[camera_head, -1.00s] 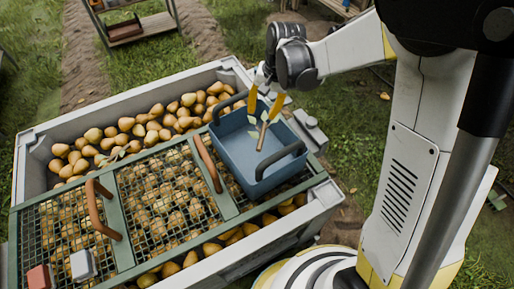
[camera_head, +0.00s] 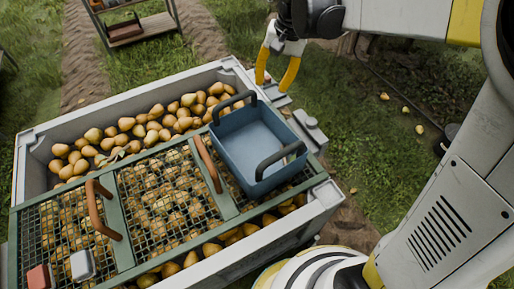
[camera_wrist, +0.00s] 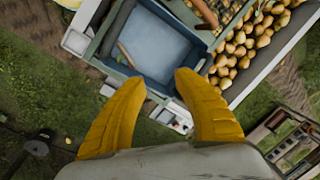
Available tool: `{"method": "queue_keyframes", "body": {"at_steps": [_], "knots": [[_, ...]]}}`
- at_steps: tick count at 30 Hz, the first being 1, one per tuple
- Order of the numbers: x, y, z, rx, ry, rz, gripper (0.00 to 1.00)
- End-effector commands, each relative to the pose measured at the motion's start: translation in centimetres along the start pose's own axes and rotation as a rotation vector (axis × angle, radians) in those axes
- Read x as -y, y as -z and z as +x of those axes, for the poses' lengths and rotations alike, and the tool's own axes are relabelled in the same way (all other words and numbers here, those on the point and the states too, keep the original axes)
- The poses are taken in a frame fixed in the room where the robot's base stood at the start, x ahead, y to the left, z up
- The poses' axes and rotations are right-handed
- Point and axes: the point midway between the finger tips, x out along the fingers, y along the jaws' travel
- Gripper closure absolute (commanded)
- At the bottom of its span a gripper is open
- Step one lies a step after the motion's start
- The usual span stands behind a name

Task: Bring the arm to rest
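My gripper (camera_head: 277,70) is open and empty. Its two yellow fingers stand apart above the grass, just past the far right corner of the pear bin (camera_head: 105,113) in the head view. In the wrist view my gripper (camera_wrist: 160,88) shows both fingers spread, with nothing between them. The blue tub (camera_head: 250,145) with two dark handles sits on the right end of the bin. It also shows in the wrist view (camera_wrist: 160,50), with a small thin brownish piece and a pale leaf-like patch inside.
Pears (camera_head: 160,120) fill the bin, partly under a green mesh lid (camera_head: 130,225) with brown handles. A red block (camera_head: 40,278) and a grey block (camera_head: 82,265) lie on the lid. A shelf rack (camera_head: 140,30) stands behind. A few pears (camera_head: 384,97) lie on the grass.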

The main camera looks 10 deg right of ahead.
Motion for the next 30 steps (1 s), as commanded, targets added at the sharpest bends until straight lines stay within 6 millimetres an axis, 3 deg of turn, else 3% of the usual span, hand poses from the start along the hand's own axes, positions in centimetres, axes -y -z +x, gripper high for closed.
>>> {"method": "queue_keyframes", "body": {"at_steps": [17, 24, 30], "knots": [[-0.6, -0.7, -0.8, -0.023, 0.002, -0.01, 0.64], [-4.8, -5.3, -4.7, -0.197, -0.002, -0.107, 0.64], [-9.2, -10.0, -6.2, -0.381, -0.03, -0.218, 0.64]]}}
